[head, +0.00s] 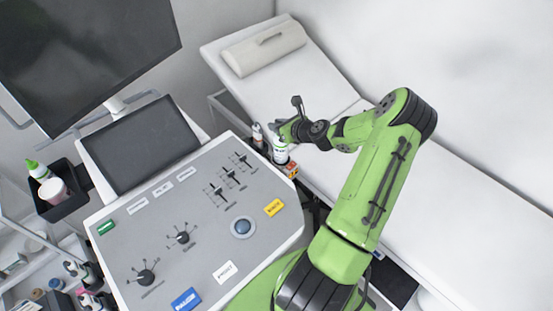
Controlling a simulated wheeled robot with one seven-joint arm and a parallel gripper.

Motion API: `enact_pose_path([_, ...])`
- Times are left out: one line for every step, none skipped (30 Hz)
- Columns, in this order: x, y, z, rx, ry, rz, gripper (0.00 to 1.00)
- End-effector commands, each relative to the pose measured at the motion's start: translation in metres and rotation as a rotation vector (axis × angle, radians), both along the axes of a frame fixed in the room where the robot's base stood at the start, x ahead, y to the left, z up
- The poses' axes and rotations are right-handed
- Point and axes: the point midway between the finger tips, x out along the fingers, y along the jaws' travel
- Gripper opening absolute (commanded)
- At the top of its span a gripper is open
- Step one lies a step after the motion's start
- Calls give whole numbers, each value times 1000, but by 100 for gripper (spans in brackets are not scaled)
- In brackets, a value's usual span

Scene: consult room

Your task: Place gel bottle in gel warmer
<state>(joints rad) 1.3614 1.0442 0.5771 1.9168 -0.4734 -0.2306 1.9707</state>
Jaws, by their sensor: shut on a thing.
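My gripper (284,131) is beyond the right edge of the ultrasound console, beside the exam couch. It is shut on a white bottle (280,153), which looks like the gel bottle. The bottle's top is hidden by the fingers, and its lower part is close to a small orange box (291,169). I cannot tell whether its base touches anything. A gel warmer cannot be clearly made out; the spot beneath the bottle is mostly hidden by the console edge and the bottle.
Another small bottle (257,136) stands just left of the held one. The console (210,235) fills the lower middle. A black holder (68,206) at left carries a green-capped bottle (37,170) and a pinkish tub (53,190). The white couch (450,210) lies right, with a pillow (263,49).

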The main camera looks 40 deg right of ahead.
Motion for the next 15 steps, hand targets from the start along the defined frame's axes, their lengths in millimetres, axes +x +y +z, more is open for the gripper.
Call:
enact_pose_path([0, 1, -17, 8, 1, -1, 0])
enact_pose_path([0, 1, -24, 7, 1, 1, 0])
enact_pose_path([0, 1, -31, 6, 0, 0, 0])
enact_pose_path([0, 1, -36, 4, 0, 0, 0])
enact_pose_path([0, 1, -40, 3, -1, -1, 0])
enact_pose_path([0, 0, -44, 2, -1, 0, 0])
enact_pose_path([0, 1, -47, 4, -1, 0, 0])
enact_pose_path([0, 1, -52, 4, 0, 0, 0])
enact_pose_path([0, 1, -58, 4, 0, 0, 0])
enact_pose_path([0, 1, -64, 5, 0, 1, 0])
enact_pose_path([0, 1, -70, 4, 0, 0, 0])
enact_pose_path([0, 1, -77, 4, -1, 1, 0])
enact_pose_path([0, 1, -80, 4, -1, 0, 0])
enact_pose_path([0, 1, -81, 3, -1, 1, 0])
enact_pose_path([0, 1, -81, 2, -2, 1, 0])
